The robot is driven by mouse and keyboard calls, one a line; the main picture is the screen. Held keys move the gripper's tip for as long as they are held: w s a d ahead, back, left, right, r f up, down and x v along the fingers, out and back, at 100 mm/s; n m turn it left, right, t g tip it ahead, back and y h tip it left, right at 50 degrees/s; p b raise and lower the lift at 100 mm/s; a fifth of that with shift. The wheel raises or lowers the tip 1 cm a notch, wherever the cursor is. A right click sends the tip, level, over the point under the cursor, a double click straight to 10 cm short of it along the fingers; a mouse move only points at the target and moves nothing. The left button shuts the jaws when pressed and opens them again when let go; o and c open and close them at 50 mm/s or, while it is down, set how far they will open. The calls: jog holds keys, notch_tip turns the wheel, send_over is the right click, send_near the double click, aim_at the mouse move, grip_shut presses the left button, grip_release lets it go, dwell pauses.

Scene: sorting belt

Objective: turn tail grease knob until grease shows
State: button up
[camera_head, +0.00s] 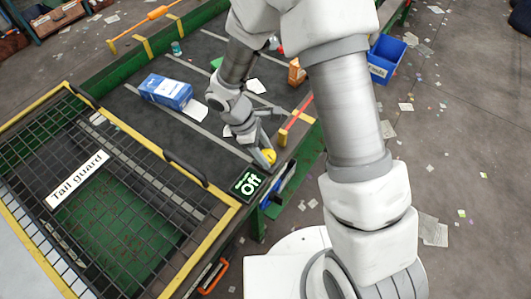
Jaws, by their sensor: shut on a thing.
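My gripper (267,158) reaches down to the belt frame's near right corner, at the tail end. Its fingers are shut on a small yellow knob (270,155), which I take to be the tail grease knob. The fingers hide part of the knob, and the spot around it is too small to tell whether grease shows. The mesh tail guard (180,201), with a yellow frame and a "Tail guard" label (77,180), lies over the belt's near end.
A blue and white carton (166,91) and scattered paper lie on the dark belt (139,123). A red and yellow bar (296,119) stands at the belt's right edge, close to my gripper. A blue bin (386,57) stands right of the belt. Litter dots the floor at right.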

jog(key=m+g, duration=0.1)
jog(key=m, duration=0.1)
jog(key=m+y+b, duration=0.1)
jog(key=m, duration=0.2)
jog(key=shift+w+g, duration=0.1)
jog(key=shift+g, duration=0.3)
dwell(0.4)
jog(key=o, duration=1.4)
jog(key=shift+r, duration=0.1)
jog(key=b+v, duration=0.1)
jog(key=v, duration=1.6)
jog(key=shift+w+r, duration=0.15)
jog(key=shift+c, duration=0.2)
